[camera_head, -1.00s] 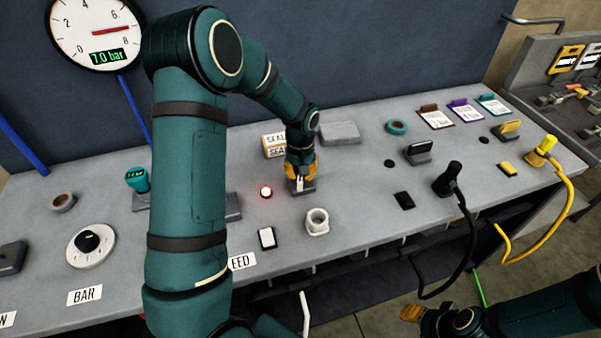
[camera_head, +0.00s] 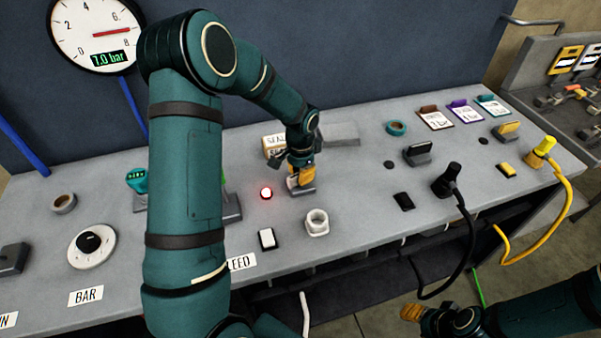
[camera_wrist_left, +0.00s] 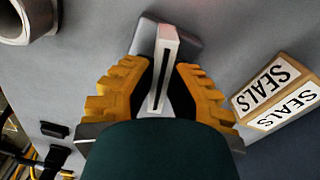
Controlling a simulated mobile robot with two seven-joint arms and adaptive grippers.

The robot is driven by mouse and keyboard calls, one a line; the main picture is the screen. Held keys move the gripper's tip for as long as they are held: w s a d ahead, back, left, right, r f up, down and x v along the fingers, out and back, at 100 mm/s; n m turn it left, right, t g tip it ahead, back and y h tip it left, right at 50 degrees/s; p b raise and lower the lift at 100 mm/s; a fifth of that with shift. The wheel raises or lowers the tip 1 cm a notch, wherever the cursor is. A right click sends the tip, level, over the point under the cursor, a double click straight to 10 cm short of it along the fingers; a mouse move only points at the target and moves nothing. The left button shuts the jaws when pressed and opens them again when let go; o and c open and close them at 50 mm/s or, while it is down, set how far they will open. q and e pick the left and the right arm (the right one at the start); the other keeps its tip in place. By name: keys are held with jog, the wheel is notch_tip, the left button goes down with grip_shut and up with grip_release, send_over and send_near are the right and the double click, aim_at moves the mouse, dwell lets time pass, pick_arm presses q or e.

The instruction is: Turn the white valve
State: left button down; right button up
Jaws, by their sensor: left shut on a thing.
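The white valve shows in the left wrist view as a narrow white lever (camera_wrist_left: 165,60) with a dark slot, on a grey base (camera_wrist_left: 186,45). The yellow fingers of my left gripper (camera_wrist_left: 160,78) stand on both sides of the lever and are shut on it. In the head view my left gripper (camera_head: 301,172) is low over the bench, and its fingers hide most of the valve. My right gripper (camera_head: 412,312) is at the lower right, away from the valve; its finger opening cannot be made out.
A SEALS box (camera_head: 273,146) stands behind the valve. A lit red button (camera_head: 266,194) is to its left, a white nut-like fitting (camera_head: 317,222) in front. A white rocker switch (camera_head: 267,239) is nearby. The gauge (camera_head: 98,32) reads 7.0 bar. Black and yellow cabled plugs stand to the right.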

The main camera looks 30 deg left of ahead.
pick_arm(q)
jog(key=shift+s+f+m, duration=0.1)
jog(key=shift+m, duration=1.4)
jog(key=c, duration=1)
grip_release()
jog(key=shift+o, duration=0.2)
jog(key=shift+r, duration=0.55)
notch_tip(320, 180, up, 11)
